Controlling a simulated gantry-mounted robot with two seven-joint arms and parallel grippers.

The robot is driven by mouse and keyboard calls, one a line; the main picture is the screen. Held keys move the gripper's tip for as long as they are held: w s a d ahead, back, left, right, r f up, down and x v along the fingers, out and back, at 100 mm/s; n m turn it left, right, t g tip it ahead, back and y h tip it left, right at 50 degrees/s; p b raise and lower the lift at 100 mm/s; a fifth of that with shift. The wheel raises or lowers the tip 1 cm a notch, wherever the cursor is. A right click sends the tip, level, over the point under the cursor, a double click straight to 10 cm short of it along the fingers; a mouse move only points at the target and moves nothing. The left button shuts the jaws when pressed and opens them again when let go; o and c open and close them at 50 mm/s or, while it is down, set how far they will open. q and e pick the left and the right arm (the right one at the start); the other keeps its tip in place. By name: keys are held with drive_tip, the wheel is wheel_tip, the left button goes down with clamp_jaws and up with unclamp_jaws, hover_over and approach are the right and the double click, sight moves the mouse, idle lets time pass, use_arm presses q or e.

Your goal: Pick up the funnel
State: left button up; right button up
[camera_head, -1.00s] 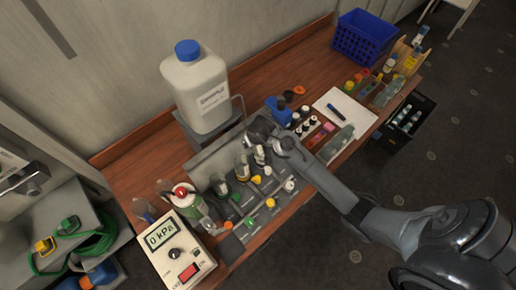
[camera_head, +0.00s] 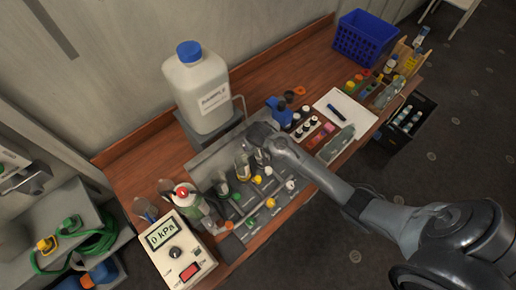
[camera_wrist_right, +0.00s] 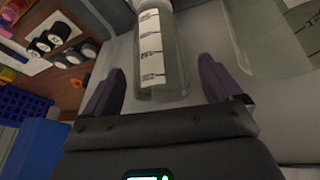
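Clear glass funnels with printed scales stand on a grey manifold (camera_head: 232,205) on the bench. One graduated glass funnel (camera_wrist_right: 165,62) lies between the fingers of my right gripper (camera_wrist_right: 160,72) in the right wrist view, with gaps on both sides. My right gripper is open. In the head view the right gripper (camera_head: 262,143) is over the far end of the manifold, and the arm partly hides the glass there. A grey part at the left edge of the head view looks like my left gripper (camera_head: 18,178), cut off and away from the bench; its fingers are unclear.
Another clear glass vessel (camera_wrist_right: 265,35) stands close beside the right finger. A large white jug (camera_head: 197,95) is behind the manifold, and a 0 kPa gauge box (camera_head: 175,255) is at its near end. A blue basket (camera_head: 365,37) and small bottles occupy the far end.

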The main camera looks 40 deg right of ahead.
drive_tip(key=c, duration=1.5)
drive_tip(key=shift+o, duration=0.2)
drive_tip(key=shift+s+r, duration=0.1)
drive_tip(key=shift+s, duration=0.05)
